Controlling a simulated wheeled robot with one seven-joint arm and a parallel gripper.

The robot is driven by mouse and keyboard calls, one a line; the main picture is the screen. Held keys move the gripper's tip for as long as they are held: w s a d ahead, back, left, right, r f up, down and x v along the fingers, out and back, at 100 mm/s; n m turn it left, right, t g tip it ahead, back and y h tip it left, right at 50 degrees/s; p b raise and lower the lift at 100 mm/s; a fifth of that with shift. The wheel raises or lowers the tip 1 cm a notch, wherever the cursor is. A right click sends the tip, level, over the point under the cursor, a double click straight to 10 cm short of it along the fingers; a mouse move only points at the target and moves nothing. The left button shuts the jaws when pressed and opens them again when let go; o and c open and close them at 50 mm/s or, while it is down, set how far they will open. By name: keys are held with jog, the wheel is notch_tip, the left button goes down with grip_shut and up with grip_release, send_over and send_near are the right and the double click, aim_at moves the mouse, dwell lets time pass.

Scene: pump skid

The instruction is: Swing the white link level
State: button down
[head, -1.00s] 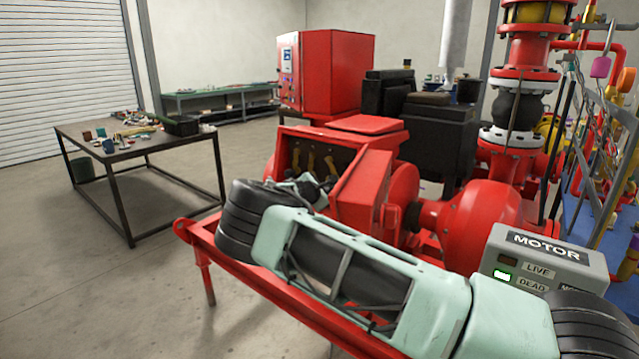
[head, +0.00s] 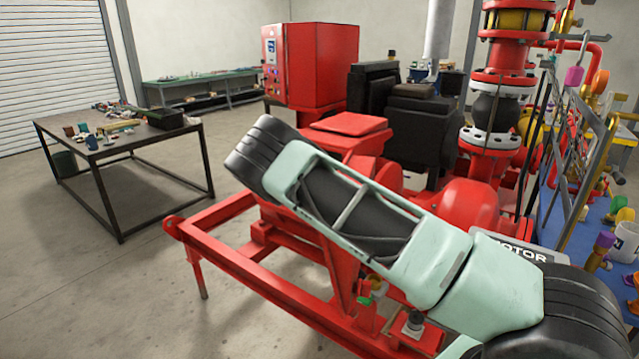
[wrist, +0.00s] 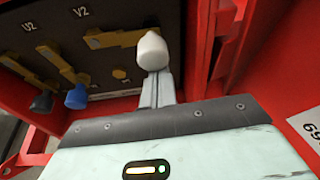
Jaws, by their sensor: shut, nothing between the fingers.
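In the wrist view, the white link's knob (wrist: 152,52) stands in front of a dark terminal panel in a red box. Its gold bar (wrist: 105,38) runs left from the knob, under the V2 label, and lies close to level in the picture. My gripper (wrist: 157,82) is shut and empty, its fingertips right below the white knob. I cannot tell whether they touch it. A blue-knobbed link (wrist: 76,97) and a dark-knobbed link (wrist: 41,102) slope down to the right, further left. In the head view my arm hides the gripper and the links.
The red box's side wall (wrist: 210,50) stands close to the right of my fingers. In the head view, a red pump skid frame (head: 225,215) surrounds the work. A grey MOTOR box (head: 520,250) is partly behind my arm. A table (head: 105,150) stands left, with open floor around it.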

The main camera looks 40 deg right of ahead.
jog(key=shift+r, duration=0.35)
dwell(0.4)
